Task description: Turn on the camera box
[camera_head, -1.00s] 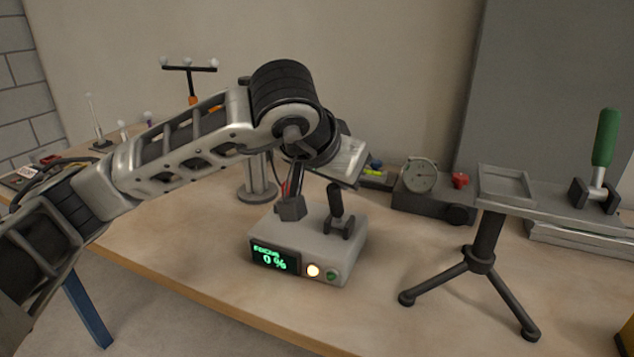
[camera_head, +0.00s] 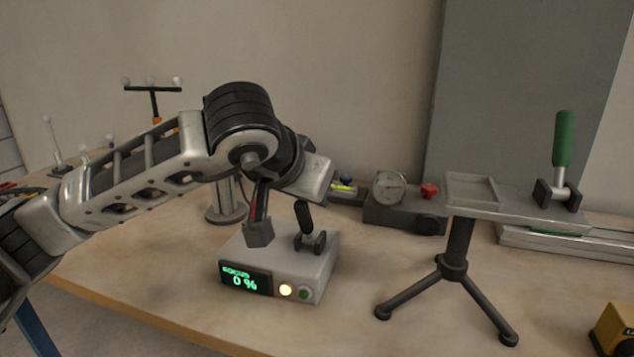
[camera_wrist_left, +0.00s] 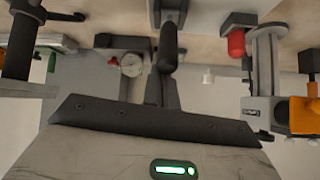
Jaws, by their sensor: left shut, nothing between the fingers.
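The camera box (camera_head: 285,262) is a grey box on the bench in the head view. Its front has a dark display (camera_head: 245,279) reading "FOCUS 0%" in green, a glowing pale-yellow button (camera_head: 286,290) and a green button (camera_head: 304,294). A black lever (camera_head: 308,232) stands on its top, leaning slightly left. My right gripper is not in view.
A tripod (camera_head: 454,265) bearing a tray and a green-handled lever (camera_head: 563,140) stands right of the box. A dial gauge (camera_head: 388,187) and red knob (camera_head: 429,190) are behind. A yellow object (camera_head: 612,328) is at the far right. Bench in front of the tripod is clear.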

